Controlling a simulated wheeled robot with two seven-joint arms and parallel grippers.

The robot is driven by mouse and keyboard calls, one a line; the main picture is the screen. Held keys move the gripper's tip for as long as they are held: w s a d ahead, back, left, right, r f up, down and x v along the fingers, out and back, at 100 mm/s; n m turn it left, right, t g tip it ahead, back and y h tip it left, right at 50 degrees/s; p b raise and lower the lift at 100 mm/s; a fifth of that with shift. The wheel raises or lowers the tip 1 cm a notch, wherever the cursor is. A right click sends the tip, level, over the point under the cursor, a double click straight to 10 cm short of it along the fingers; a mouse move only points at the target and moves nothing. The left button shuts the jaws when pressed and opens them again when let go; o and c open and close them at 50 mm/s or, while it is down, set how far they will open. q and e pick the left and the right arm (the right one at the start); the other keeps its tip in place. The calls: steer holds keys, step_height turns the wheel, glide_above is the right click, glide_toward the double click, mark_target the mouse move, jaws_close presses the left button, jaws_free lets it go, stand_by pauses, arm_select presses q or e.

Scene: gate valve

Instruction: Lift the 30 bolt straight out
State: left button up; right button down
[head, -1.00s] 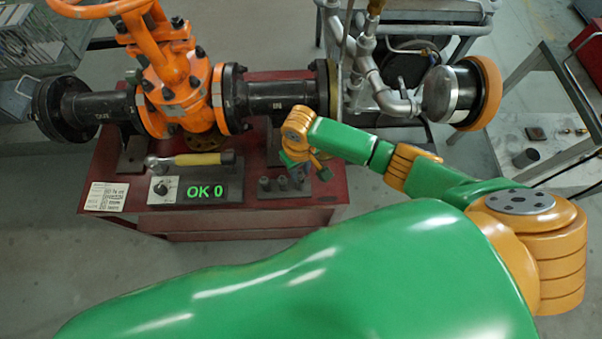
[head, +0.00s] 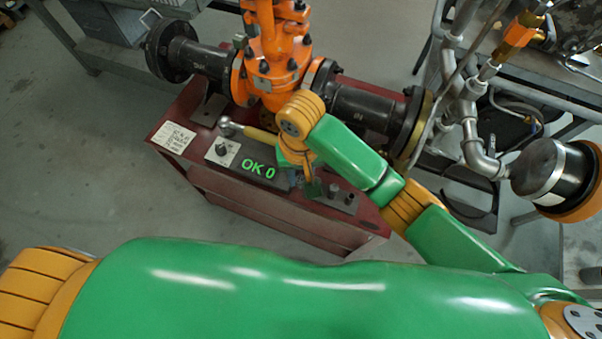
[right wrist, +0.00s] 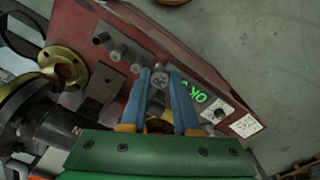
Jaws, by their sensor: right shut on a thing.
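In the right wrist view, my right gripper (right wrist: 158,88) has its two blue fingers on either side of a grey round-headed bolt (right wrist: 158,79), with a marking on its head that looks like 30. The gripper is shut on this bolt. Whether the bolt's lower end is still in the dark bolt block is hidden. In the head view, the right gripper (head: 309,184) is at the left end of the bolt block (head: 322,199), partly covered by my arm. My left gripper is not in view.
Other bolts (right wrist: 118,52) stand in a row beside the held one. The orange valve (head: 272,70) and black pipe (head: 365,106) stand behind.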

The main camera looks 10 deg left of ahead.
steer(key=d+f, duration=0.3)
steer(key=d, duration=0.1)
steer(key=w+d+f, duration=0.1)
steer(key=d+f, duration=0.3)
steer(key=w+d+f+p, duration=0.1)
steer(key=d+f, duration=0.2)
steer(key=d, duration=0.2)
steer(key=shift+w+d+f, duration=0.1)
steer(key=shift+f, duration=0.05)
step_height(320, 180, up, 5)
steer(key=p, duration=0.3)
steer(key=shift+w+d+f, duration=0.1)
steer(key=shift+w, duration=0.05)
steer(key=shift+w, duration=0.1)
